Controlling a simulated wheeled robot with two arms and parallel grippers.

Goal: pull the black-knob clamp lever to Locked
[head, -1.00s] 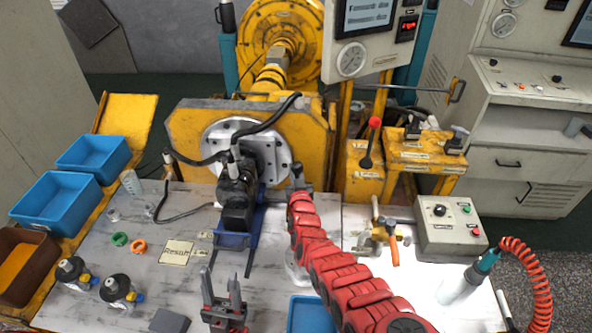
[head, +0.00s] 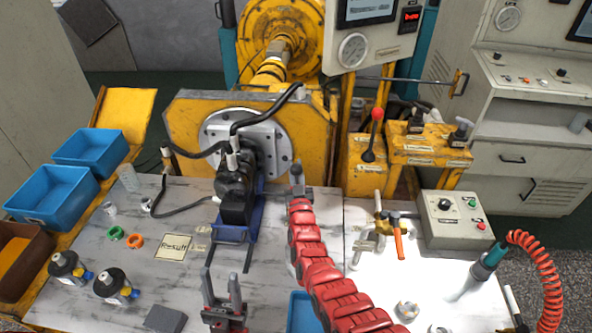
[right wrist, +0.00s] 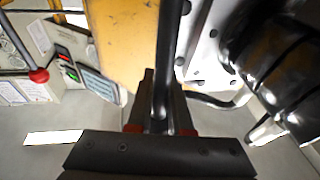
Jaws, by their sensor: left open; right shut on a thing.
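My right gripper (head: 297,180) stands upright in front of the yellow plate, to the right of the black motor (head: 238,195). In the right wrist view its fingers (right wrist: 161,100) are shut on a dark rod (right wrist: 168,40), which I take to be the clamp lever. The rod rises out of the top of that view, so its knob is out of sight. In the head view I cannot make out the lever or any Locked marking beside the gripper. My left gripper (head: 221,280) is open and empty at the front edge of the bench.
A white flange (head: 270,135) on the yellow plate (head: 185,112) stands close to my right gripper. A red-knob lever (head: 376,114) and a control box (head: 450,222) are to its right. A black hose (head: 265,112) arches above. Blue bins (head: 50,200) stand at the left.

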